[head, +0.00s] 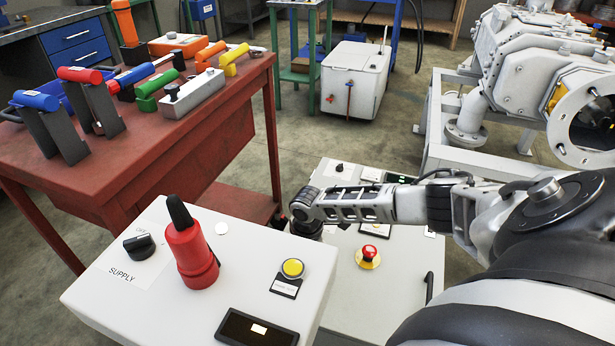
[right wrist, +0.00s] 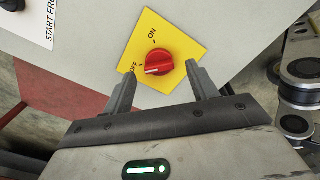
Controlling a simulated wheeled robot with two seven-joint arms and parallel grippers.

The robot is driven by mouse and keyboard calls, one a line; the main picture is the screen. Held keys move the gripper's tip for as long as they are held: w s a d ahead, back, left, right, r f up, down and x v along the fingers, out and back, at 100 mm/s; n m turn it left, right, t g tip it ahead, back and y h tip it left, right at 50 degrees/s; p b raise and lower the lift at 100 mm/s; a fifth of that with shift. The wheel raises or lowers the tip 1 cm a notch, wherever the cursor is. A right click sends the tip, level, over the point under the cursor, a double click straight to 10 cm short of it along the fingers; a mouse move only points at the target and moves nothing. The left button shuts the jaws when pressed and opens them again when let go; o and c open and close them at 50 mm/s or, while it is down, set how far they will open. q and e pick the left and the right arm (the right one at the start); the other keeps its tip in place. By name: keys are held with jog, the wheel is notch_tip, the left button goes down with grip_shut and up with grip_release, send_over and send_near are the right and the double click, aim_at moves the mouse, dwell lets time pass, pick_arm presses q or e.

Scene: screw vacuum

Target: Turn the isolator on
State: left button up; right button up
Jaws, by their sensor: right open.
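The isolator is a red rotary knob (right wrist: 157,62) on a yellow plate (right wrist: 186,40) marked ON and OFF, seen in the right wrist view. The white mark on the knob points toward OFF. My right gripper (right wrist: 162,75) is open, with one finger on either side of the knob in the picture. I cannot tell whether the fingertips reach around the knob, and I see no clear contact. In the head view my right arm comes in from the right, and its gripper and the isolator are hidden. My left gripper is not in view.
A pale control box (head: 130,290) carries a black SUPPLY switch (head: 139,246), a red handle (head: 190,255) and a yellow button (head: 292,268). A second panel (head: 385,290) has a red mushroom button (head: 369,252). A red table (head: 180,150) with several coloured-handled levers stands left.

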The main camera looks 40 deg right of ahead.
jog(key=shift+f, duration=1.25)
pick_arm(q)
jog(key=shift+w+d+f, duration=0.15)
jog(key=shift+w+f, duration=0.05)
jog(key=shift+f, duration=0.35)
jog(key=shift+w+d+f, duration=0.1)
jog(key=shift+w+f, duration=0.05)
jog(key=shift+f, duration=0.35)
pick_arm(e)
jog(key=c, duration=1)
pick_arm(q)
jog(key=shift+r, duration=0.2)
